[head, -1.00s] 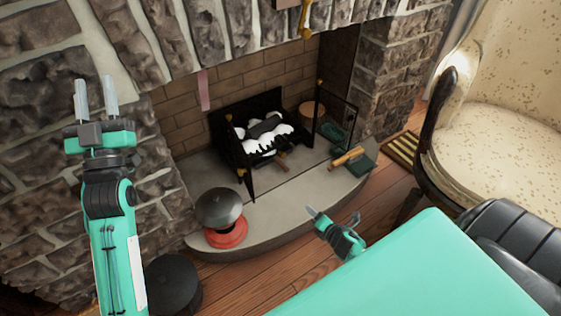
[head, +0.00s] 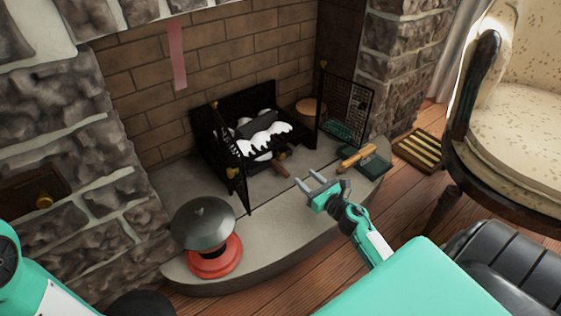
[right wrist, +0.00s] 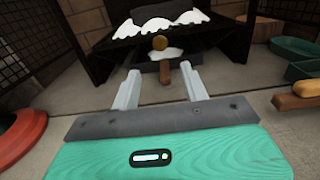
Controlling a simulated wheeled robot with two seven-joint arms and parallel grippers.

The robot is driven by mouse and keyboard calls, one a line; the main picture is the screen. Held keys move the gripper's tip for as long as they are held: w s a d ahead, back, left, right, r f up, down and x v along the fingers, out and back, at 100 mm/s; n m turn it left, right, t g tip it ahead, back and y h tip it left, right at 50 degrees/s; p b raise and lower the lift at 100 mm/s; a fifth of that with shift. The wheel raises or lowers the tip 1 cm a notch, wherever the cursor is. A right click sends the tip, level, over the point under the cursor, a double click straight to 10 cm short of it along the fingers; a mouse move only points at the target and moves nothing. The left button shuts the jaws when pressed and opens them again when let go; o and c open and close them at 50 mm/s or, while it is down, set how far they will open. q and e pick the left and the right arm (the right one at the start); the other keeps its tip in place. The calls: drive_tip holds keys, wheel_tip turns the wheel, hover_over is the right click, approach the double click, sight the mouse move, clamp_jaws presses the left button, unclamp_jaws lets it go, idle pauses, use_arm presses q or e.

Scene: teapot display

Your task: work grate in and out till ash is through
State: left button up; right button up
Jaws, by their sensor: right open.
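The black fire grate (head: 235,145) stands in the brick fireplace, with white ash (head: 265,133) heaped on it and a dark log on top. A wooden handle (head: 282,169) sticks out low at its front; it also shows in the right wrist view (right wrist: 165,75), below a round brass knob (right wrist: 160,43). My right gripper (head: 307,180) is open and empty over the hearth, just in front of the handle. In the right wrist view its fingers (right wrist: 158,85) point at the handle, which lies between the tips in the picture. My left gripper is out of view.
A red-based pot with a grey domed lid (head: 205,224) stands at the hearth's left. A dark green pan (head: 371,160) and a wooden-handled tool (head: 356,157) lie right of my right gripper. Black mesh screens (head: 346,105) flank the grate. An armchair (head: 520,110) stands at right.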

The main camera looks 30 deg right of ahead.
sight(283, 157)
drive_tip(key=w, duration=0.9)
drive_tip(key=w+a, duration=0.1)
drive_tip(key=w, duration=0.3)
drive_tip(key=shift+w, duration=0.4)
drive_tip(key=shift+s, duration=0.1)
clamp_jaws()
